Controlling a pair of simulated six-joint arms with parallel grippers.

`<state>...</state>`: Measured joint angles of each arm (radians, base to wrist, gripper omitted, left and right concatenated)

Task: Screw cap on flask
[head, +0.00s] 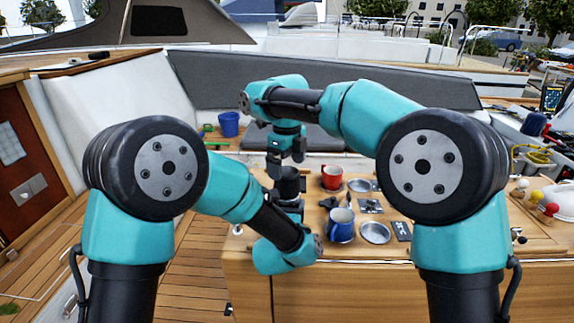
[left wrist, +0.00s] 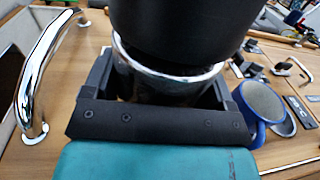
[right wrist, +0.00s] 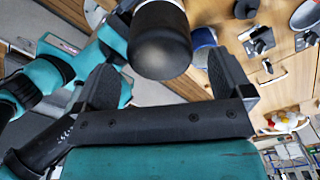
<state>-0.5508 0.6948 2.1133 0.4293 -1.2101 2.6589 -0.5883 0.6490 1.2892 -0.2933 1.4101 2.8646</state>
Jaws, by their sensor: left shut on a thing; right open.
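The flask has a steel body, seen in the left wrist view (left wrist: 170,88), and a black cap (left wrist: 180,30) on top of it. My left gripper (head: 288,208) is shut on the flask's steel body and holds it upright over the near left part of the table. The cap shows in the head view (head: 288,182) and in the right wrist view (right wrist: 160,45). My right gripper (head: 286,160) is open above the cap, its fingers pointing down. In the right wrist view the cap lies between and beyond the two fingers. I cannot tell how tightly the cap sits.
A blue mug (head: 341,226) stands just right of the flask. A red mug (head: 332,178), steel dishes (head: 375,232) and small dark items lie on the wooden table (head: 450,238). A blue bucket (head: 229,124) is at the back left. Several coloured balls are at the right.

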